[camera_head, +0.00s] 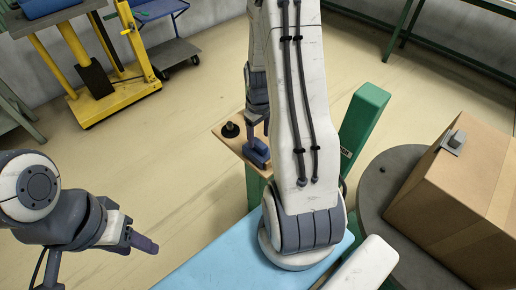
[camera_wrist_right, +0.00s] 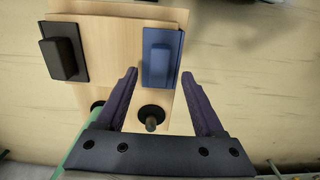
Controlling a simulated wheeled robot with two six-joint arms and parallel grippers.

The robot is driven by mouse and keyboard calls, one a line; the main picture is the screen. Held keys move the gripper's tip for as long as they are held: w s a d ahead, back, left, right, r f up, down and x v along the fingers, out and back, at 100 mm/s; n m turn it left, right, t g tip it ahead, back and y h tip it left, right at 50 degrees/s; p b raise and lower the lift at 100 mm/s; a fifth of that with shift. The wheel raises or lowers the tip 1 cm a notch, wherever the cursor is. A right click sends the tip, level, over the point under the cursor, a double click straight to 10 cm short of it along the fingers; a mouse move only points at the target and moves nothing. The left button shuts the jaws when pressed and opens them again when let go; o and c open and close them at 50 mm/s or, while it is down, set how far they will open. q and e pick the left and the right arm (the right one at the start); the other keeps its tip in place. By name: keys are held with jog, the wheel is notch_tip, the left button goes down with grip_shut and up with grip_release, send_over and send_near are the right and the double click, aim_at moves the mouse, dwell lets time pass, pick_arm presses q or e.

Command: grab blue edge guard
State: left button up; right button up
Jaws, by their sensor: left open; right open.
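The blue edge guard (camera_wrist_right: 160,58) lies on a pale wooden board (camera_wrist_right: 108,30) in the right wrist view, a flat plate with a raised block. My right gripper (camera_wrist_right: 160,73) is open and empty, its fingertips on either side of the guard's lower end; whether they touch it I cannot tell. My left gripper (camera_head: 143,242) is open and empty at lower left, far from the board.
A black guard-like block (camera_wrist_right: 62,54) lies left of the blue one. A cardboard box (camera_head: 455,195) sits on a round grey table (camera_head: 372,190) at right. A yellow lift (camera_head: 110,95) stands upper left.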

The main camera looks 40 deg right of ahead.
aim_at(258, 150)
jog(key=shift+f, duration=1.4)
jog(key=shift+w, duration=0.1)
grip_shut()
jog(key=shift+r, duration=0.1)
